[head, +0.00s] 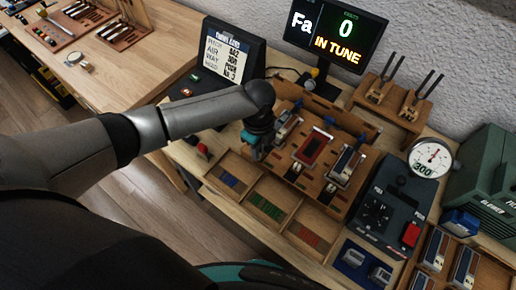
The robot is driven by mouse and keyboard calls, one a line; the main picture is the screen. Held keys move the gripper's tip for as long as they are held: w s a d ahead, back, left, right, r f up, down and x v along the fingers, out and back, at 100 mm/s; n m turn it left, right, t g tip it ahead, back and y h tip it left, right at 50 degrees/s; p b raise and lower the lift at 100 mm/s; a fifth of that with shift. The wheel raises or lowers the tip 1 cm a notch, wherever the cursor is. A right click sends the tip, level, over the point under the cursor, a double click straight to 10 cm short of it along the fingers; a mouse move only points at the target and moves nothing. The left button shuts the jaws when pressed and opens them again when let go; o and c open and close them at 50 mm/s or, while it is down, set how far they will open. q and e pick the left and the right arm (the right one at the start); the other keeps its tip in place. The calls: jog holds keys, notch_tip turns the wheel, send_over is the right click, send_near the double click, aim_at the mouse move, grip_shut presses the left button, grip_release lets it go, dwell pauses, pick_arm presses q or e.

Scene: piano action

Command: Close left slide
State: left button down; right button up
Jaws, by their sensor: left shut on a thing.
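A wooden fixture (328,188) stands on the bench and carries three metal-and-wood units. The left slide (287,128), a silver piece, is at its left side. A red-topped unit (311,151) is in the middle and another silver unit (347,164) is at the right. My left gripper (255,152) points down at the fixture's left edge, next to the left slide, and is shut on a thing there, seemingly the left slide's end. My wrist hides the contact. My right gripper is out of view.
A wooden tray (246,197) with coloured strips lies in front. A dark control box (382,210) and a round gauge (430,157) stand to the right.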

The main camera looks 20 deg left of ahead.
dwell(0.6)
pick_arm(q)
jog(key=shift+w+d+b, duration=0.3)
jog(key=shift+w+b, duration=0.15)
jog(key=shift+w, duration=0.45)
jog(key=shift+w+d+b, duration=0.3)
jog(key=shift+w+b, duration=0.15)
jog(key=shift+w, duration=0.45)
jog(key=shift+r, duration=0.1)
jog(key=c, duration=0.9)
grip_release()
jog(key=shift+w, duration=0.15)
jog(key=shift+o, duration=0.3)
notch_tip(320, 180, up, 15)
jog(key=p, duration=0.1)
jog(key=shift+p, duration=0.3)
